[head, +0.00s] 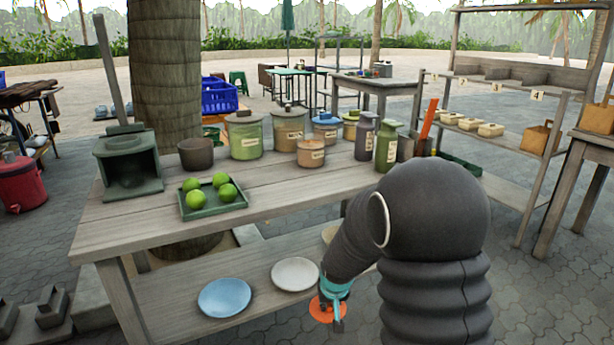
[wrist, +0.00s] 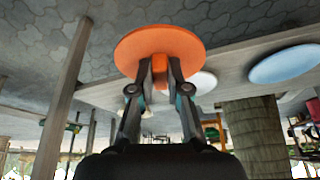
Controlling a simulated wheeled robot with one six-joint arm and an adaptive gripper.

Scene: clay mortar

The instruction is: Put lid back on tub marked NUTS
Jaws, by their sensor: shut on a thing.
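My gripper (head: 335,292) is shut on an orange round lid (head: 322,312), low in front of the table, beside the lower shelf. In the wrist view, my gripper (wrist: 160,80) has both fingers closed on the knob of the lid (wrist: 160,40), with the disc beyond the fingertips. The labels are too small to read, so I cannot tell which is marked NUTS.
The wooden table (head: 150,220) carries a green tray (head: 205,212) of limes, a dark pot (head: 195,155) and two bottles (head: 386,150). A blue plate (head: 224,298) and a white plate (head: 295,274) lie on the lower shelf. The tabletop's front middle is clear.

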